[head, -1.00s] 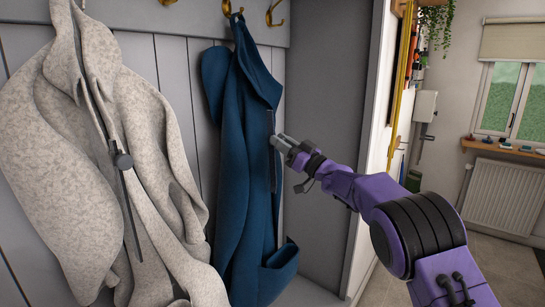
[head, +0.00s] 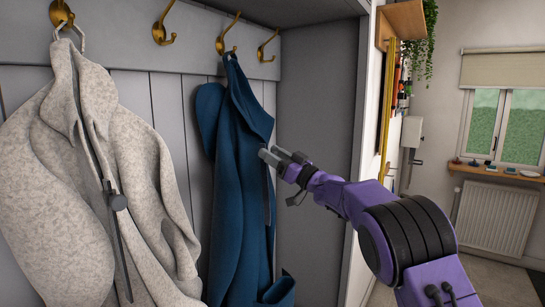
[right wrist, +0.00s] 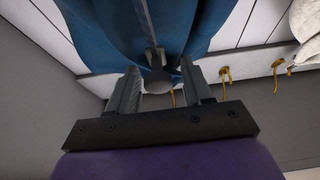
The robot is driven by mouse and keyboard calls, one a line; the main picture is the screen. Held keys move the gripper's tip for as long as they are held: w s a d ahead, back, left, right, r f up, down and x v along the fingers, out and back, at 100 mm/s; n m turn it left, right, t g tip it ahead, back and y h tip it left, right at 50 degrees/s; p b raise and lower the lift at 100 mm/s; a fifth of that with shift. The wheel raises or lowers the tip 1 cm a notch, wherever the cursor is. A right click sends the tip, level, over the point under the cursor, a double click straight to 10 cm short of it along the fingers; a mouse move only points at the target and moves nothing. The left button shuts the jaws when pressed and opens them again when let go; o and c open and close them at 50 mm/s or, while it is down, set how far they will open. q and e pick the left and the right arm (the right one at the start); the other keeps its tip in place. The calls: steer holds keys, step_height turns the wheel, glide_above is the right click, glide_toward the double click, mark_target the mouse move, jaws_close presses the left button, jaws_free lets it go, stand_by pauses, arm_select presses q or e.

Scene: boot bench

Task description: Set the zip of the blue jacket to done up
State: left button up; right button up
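The blue jacket (head: 236,190) hangs from a brass hook on the panelled wall. Its dark zip strip (head: 267,200) runs down its right edge below my right gripper (head: 272,155). In the right wrist view, the blue jacket (right wrist: 105,30) hangs above the fingers, with hooks toward the bottom of the picture. The grey zip track (right wrist: 147,22) leads to a grey zip slider (right wrist: 157,80). My right gripper (right wrist: 161,68) is open, a finger on either side of the slider, with visible gaps. Whether the zip teeth are joined cannot be told. My left gripper is out of view.
A speckled light-grey jacket (head: 75,190) with its own zip slider (head: 117,201) hangs to the left. Several brass hooks (head: 160,25) line the rail. A grey side panel (head: 318,110) stands behind my right gripper. A radiator (head: 497,217) and window are farther right.

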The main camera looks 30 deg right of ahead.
steer(key=shift+f, duration=0.1)
steer(key=b+v, duration=0.6)
steer(key=v, duration=0.4)
steer(key=shift+s, duration=0.3)
steer(key=shift+d, duration=0.1)
